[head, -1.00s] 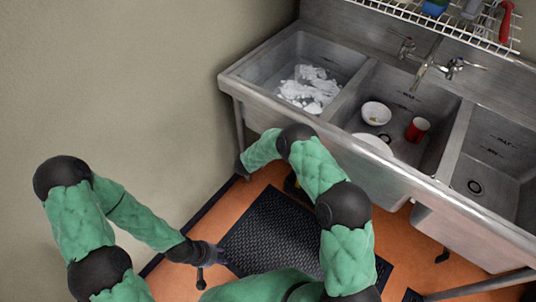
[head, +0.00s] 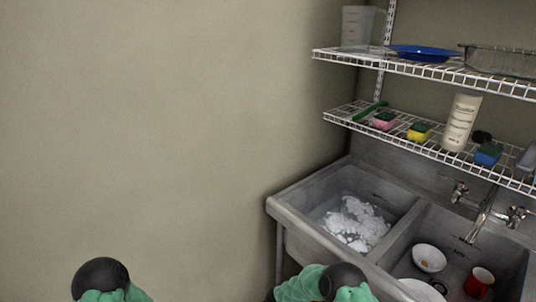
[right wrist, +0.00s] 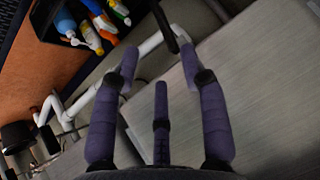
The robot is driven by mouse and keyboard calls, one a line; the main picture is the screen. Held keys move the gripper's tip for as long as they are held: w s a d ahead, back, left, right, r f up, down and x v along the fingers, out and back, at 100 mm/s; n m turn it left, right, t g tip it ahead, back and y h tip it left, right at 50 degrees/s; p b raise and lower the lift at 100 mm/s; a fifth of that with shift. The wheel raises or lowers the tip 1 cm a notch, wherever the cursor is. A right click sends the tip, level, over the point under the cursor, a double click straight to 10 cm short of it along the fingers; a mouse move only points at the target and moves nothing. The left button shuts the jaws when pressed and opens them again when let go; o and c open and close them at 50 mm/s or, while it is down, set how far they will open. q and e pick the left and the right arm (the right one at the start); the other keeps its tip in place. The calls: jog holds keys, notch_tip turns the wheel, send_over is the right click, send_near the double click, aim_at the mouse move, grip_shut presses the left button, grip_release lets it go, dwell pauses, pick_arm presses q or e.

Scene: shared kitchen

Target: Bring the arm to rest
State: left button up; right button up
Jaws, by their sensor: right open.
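My right gripper (right wrist: 160,62) shows in the right wrist view with its purple-grey fingers spread apart and nothing between them. Behind it are grey metal panels and a pale pipe. In the head view only the upper parts of my two green-padded arms show at the bottom edge, the left arm (head: 105,280) and the right arm (head: 330,283). Both hands are out of that view. My left gripper is not seen in any current frame.
A steel sink (head: 288,210) with suds stands at the right; its middle basin holds a white bowl (head: 430,257) and a red mug (head: 479,281). Wire shelves (head: 340,118) hang above. In the right wrist view, a pipe (right wrist: 95,92) and several bottles (right wrist: 93,38) lie close by.

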jog(key=s+a+n+g+y, duration=0.2)
jog(key=s+n+y, duration=0.1)
jog(key=s, duration=0.8)
jog(key=s+a+f+n+g+y+p, duration=0.1)
jog(key=s+n+g+y, duration=0.1)
jog(key=s, duration=1)
jog(key=s+a+n+g+y, duration=0.2)
jog(key=s+n+y, duration=0.1)
jog(key=s, duration=0.9)
jog(key=shift+s+a+f+n+g+y, duration=0.3)
jog(key=shift+n+g+y, duration=0.1)
jog(key=shift+y, duration=0.4)
